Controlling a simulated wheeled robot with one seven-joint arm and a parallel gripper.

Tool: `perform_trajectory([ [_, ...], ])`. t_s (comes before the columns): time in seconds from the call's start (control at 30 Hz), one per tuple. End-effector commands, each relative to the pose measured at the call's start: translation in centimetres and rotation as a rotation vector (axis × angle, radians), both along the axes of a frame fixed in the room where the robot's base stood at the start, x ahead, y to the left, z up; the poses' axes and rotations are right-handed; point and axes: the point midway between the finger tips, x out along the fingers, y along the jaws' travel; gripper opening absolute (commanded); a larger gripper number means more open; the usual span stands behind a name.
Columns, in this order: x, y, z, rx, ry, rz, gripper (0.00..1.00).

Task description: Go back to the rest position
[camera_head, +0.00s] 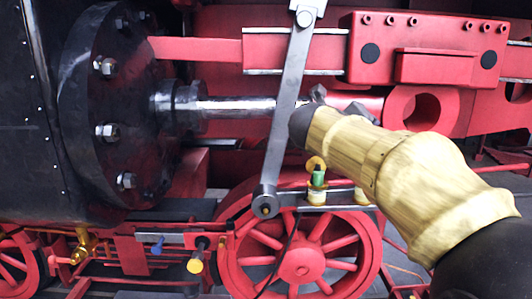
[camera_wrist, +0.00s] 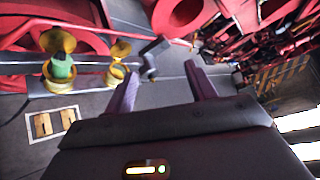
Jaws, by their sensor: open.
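My gripper (camera_wrist: 162,70) shows in the wrist view with its two fingers apart and nothing between them. A small dark grey angled part (camera_wrist: 152,58) appears beyond the fingertips; I cannot tell how far away it is. In the head view my arm in its tan sleeve reaches in from the lower right, in front of the red engine rods.
A brass oil cup with a green top (camera_head: 317,178) stands above the red wheel (camera_head: 300,262); it also shows in the wrist view (camera_wrist: 60,68). A second cup (camera_wrist: 117,75) stands beside it. The black cylinder (camera_head: 95,110) is at left. A framed pad (camera_wrist: 53,123) lies below.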

Motion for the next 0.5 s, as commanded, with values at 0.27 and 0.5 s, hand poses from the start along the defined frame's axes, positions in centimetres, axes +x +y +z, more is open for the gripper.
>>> perform_trajectory([
  [0.27,2.8,2.2,-4.5,-0.519,0.195,0.360,0.56],
  [0.5,2.2,5.5,-13.3,-0.902,0.459,0.749,0.56],
])
